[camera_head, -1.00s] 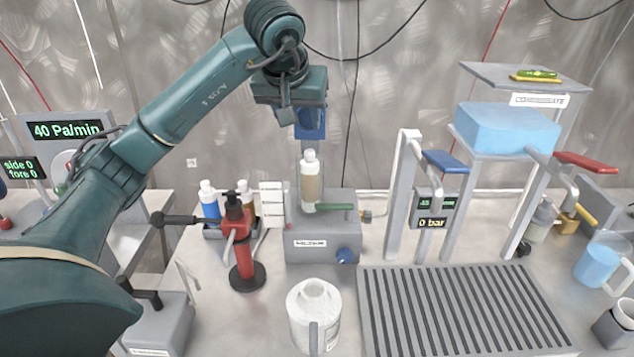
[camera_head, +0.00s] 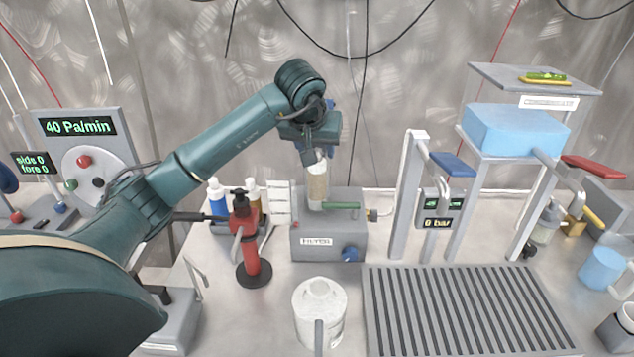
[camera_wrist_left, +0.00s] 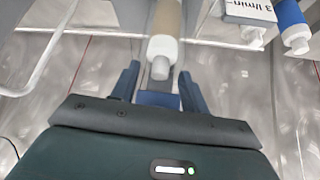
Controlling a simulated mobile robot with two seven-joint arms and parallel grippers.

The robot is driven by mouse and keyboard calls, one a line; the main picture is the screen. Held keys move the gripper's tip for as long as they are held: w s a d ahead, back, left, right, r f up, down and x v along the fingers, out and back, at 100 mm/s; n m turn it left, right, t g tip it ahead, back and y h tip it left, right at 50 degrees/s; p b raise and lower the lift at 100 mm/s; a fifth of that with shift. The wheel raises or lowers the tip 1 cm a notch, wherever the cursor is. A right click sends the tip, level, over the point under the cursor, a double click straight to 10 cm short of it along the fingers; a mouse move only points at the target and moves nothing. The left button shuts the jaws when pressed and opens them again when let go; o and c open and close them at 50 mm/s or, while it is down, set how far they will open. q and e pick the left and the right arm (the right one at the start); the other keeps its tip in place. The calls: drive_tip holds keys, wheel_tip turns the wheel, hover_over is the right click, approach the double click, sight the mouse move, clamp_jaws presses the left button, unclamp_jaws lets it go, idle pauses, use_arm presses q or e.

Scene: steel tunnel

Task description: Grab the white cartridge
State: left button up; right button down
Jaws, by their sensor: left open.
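The white cartridge (camera_head: 317,187), with a white top and a tan middle, stands upright on the grey block (camera_head: 327,228) with a front label. Its top is partly hidden by my left gripper (camera_head: 313,153) in the head view. In the left wrist view the cartridge (camera_wrist_left: 163,45) points its white narrow end at my left gripper (camera_wrist_left: 160,88). The fingers are open, one to each side of that end, with gaps visible; I cannot tell whether either touches. My right gripper is not in view.
A red pump stand (camera_head: 250,255) and small bottles (camera_head: 216,197) are left of the block. A white jug (camera_head: 319,310) stands in front. A slatted grate (camera_head: 465,310) and a press frame (camera_head: 410,200) are at right. Cables hang behind.

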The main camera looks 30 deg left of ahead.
use_arm(q)
drive_tip(key=shift+c, duration=0.5)
clamp_jaws()
drive_tip(key=shift+r, duration=0.15)
